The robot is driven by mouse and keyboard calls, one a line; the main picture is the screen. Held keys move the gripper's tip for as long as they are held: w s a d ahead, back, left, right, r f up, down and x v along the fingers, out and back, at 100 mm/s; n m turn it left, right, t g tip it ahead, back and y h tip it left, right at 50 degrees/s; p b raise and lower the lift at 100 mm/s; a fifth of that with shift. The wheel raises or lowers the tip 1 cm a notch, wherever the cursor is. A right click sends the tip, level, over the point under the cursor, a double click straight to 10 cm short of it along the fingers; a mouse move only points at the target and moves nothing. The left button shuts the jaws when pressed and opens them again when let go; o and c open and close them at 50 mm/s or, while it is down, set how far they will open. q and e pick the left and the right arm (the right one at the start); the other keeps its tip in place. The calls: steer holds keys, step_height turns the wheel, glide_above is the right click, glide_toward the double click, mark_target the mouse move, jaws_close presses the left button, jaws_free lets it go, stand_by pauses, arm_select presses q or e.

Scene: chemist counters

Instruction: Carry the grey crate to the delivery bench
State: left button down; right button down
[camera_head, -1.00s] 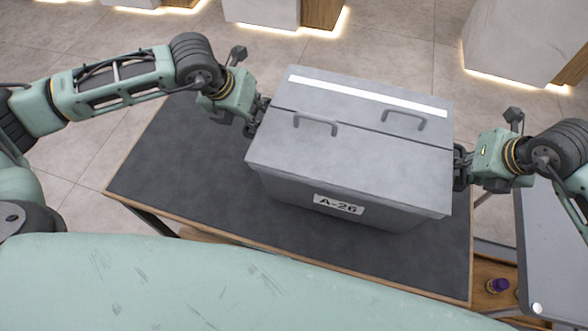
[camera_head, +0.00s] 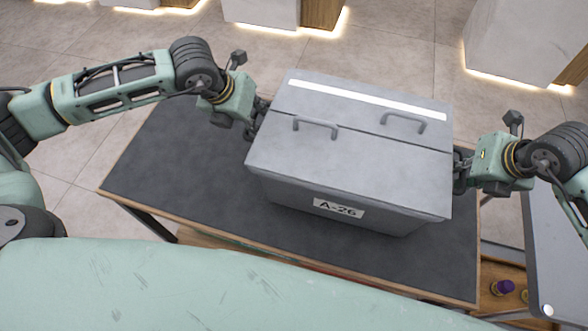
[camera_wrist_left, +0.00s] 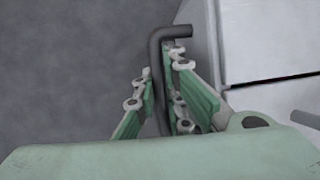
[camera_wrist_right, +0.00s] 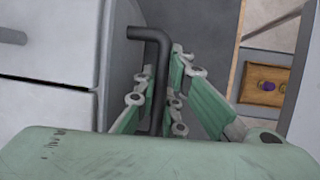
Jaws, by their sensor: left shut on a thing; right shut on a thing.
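The grey crate (camera_head: 345,160) has a closed lid with two handles, a white stripe and the label A-26. It is upright and slightly turned over a dark-topped bench (camera_head: 180,170); I cannot tell whether its base touches the top. My left gripper (camera_head: 259,117) is shut on the crate's left side handle, a dark bent bar (camera_wrist_left: 157,75). My right gripper (camera_head: 462,168) is shut on the right side handle, which shows in the right wrist view (camera_wrist_right: 158,75). The crate's underside and far side are hidden. No marking shows whether this is the delivery bench.
The bench has a wooden edge and bare room left of the crate. A lower wooden shelf at the right holds a small purple-capped item (camera_head: 503,287). A grey panel (camera_head: 560,245) stands at the right. White cabinets (camera_head: 525,45) stand beyond on the tiled floor.

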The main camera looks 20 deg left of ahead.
arm_select(q)
steer(key=shift+w+a+f+b, duration=0.15)
steer(key=shift+w+f+b, duration=0.05)
steer(key=shift+f+b, duration=0.55)
arm_select(e)
steer(key=shift+f, duration=0.75)
arm_select(q)
steer(key=c, duration=1.8)
jaws_free()
steer(key=shift+s+r, duration=0.1)
steer(key=shift+s, duration=0.2)
steer(key=shift+c, duration=0.2)
arm_select(e)
steer(key=c, duration=1.8)
jaws_free()
steer(key=shift+s+r, duration=0.1)
steer(key=shift+s, duration=0.1)
steer(key=shift+c, duration=0.2)
steer(key=shift+w, duration=0.1)
arm_select(q)
steer(key=v, duration=1.2)
arm_select(e)
steer(key=v, duration=1.2)
arm_select(q)
steer(key=shift+w, duration=0.1)
